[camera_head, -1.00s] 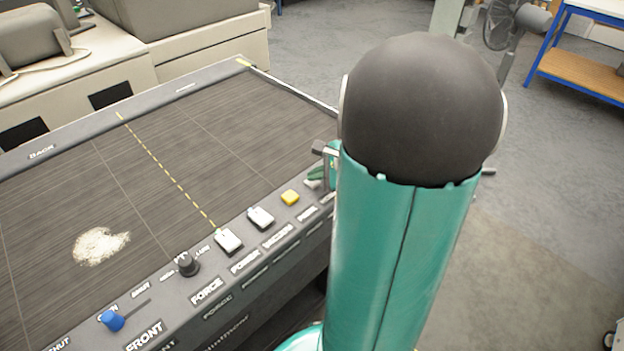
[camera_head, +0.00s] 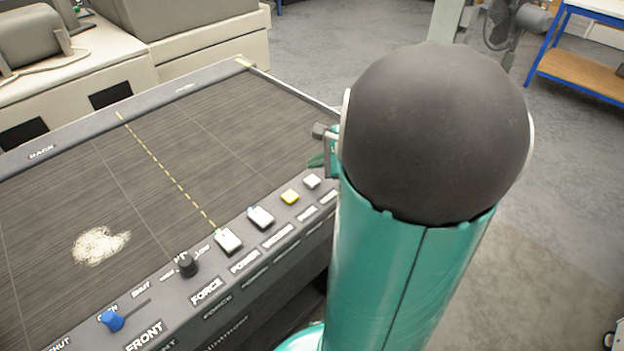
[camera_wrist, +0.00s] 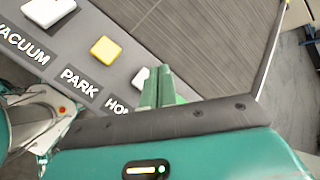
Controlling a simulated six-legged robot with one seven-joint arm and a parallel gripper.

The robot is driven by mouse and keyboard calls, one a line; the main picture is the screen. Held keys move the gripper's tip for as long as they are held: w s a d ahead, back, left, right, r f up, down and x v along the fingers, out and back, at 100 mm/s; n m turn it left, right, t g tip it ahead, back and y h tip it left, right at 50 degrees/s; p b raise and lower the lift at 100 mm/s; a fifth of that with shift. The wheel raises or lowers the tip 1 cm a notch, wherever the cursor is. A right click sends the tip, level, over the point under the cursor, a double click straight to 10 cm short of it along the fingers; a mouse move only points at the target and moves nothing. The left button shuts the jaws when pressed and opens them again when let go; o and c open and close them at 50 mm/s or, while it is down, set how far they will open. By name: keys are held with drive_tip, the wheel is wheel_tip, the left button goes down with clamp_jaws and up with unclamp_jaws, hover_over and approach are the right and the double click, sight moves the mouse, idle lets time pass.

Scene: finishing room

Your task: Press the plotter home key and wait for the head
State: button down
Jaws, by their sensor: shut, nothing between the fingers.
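The home key is a small white key (camera_head: 312,181) at the far right end of the plotter's (camera_head: 225,125) front panel. In the wrist view the white key (camera_wrist: 141,77) is partly hidden behind my fingers, and its label shows only "HO". My gripper (camera_wrist: 160,84) is shut and empty, with its green fingers right beside the key; I cannot tell whether they touch it. In the head view only a bit of my gripper (camera_head: 317,160) shows past my arm, just beyond the key. I cannot make out a plotter head on the bed.
A yellow park key (camera_head: 290,197) sits left of the home key, then the white vacuum key (camera_head: 260,217) and the white power key (camera_head: 228,241). A black force knob (camera_head: 187,264) and a blue slider (camera_head: 111,321) are further along. A pale patch (camera_head: 101,245) lies on the bed.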

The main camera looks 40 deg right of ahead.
drive_tip(key=shift+r, duration=1.35)
drive_tip(key=s+a+r+n+g, duration=0.1)
drive_tip(key=s+a+r+n, duration=0.1)
drive_tip(key=a+n, duration=0.6)
drive_tip(key=s+a+r+n+g+h, duration=0.1)
drive_tip(key=s+a+n, duration=0.3)
drive_tip(key=a+n, duration=0.4)
drive_tip(key=s+a+r+n+g+h, duration=0.1)
drive_tip(key=s+a+r+n, duration=0.2)
drive_tip(key=a+n, duration=0.5)
drive_tip(key=a+r, duration=0.1)
drive_tip(key=a, duration=0.2)
drive_tip(key=shift+s+a, duration=0.2)
drive_tip(key=shift+s, duration=0.05)
drive_tip(key=shift+s+r, duration=0.1)
